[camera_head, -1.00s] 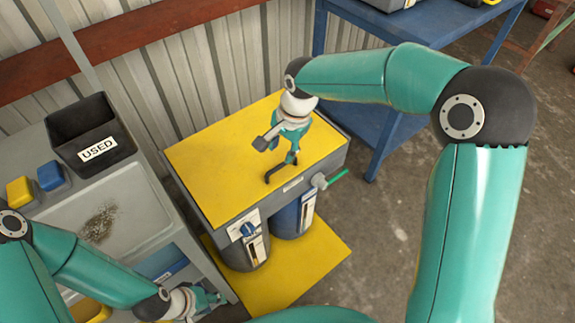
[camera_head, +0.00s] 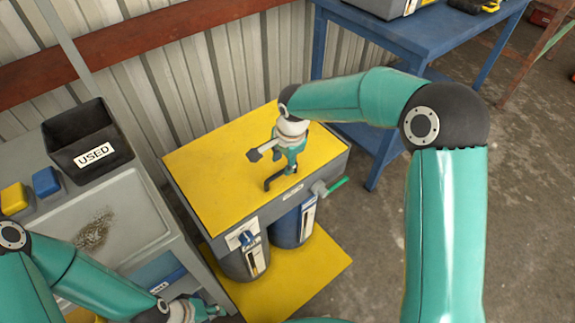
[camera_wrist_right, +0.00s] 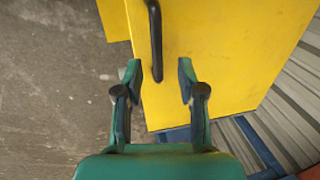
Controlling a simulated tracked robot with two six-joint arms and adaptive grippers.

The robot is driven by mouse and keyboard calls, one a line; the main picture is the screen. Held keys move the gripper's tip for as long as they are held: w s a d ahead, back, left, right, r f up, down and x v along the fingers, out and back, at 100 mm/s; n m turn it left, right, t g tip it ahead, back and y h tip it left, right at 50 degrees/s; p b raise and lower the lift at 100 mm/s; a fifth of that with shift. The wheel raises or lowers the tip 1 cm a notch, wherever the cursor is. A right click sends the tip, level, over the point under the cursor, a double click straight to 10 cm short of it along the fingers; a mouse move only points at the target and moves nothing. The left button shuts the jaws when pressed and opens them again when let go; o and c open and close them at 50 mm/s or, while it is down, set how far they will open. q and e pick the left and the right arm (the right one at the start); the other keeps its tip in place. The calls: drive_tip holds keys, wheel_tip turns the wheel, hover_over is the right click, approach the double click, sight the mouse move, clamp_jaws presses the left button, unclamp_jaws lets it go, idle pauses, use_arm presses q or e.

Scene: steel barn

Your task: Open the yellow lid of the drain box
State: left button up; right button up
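The drain box is a grey box (camera_head: 222,224) with a flat yellow lid (camera_head: 215,165). The lid lies shut on it and also fills much of the right wrist view (camera_wrist_right: 225,45). A black bar handle (camera_head: 272,185) stands near the lid's front edge; it shows in the right wrist view (camera_wrist_right: 155,35). My right gripper (camera_head: 291,167) is over the lid close to the handle. In the right wrist view it is open (camera_wrist_right: 159,75), with the handle's end between its fingertips, not clamped. My left gripper (camera_head: 210,309) is low at the left; its fingers are too small to judge.
Two dark canisters, one grey (camera_head: 245,262) and one blue (camera_head: 290,232), stand under the box on a yellow base (camera_head: 305,275). A grey bench (camera_head: 140,215) with a black USED bin (camera_head: 85,135) is at left. A blue table (camera_head: 430,35) stands behind right. Floor is clear at right.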

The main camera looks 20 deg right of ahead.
sight(282, 171)
drive_tip(key=shift+w+a+f, duration=0.1)
drive_tip(key=shift+w+f, duration=0.05)
drive_tip(key=shift+f, duration=0.7)
drive_tip(key=shift+w+f, duration=0.15)
drive_tip(key=shift+f, duration=0.7)
drive_tip(key=shift+r, duration=0.1)
clamp_jaws()
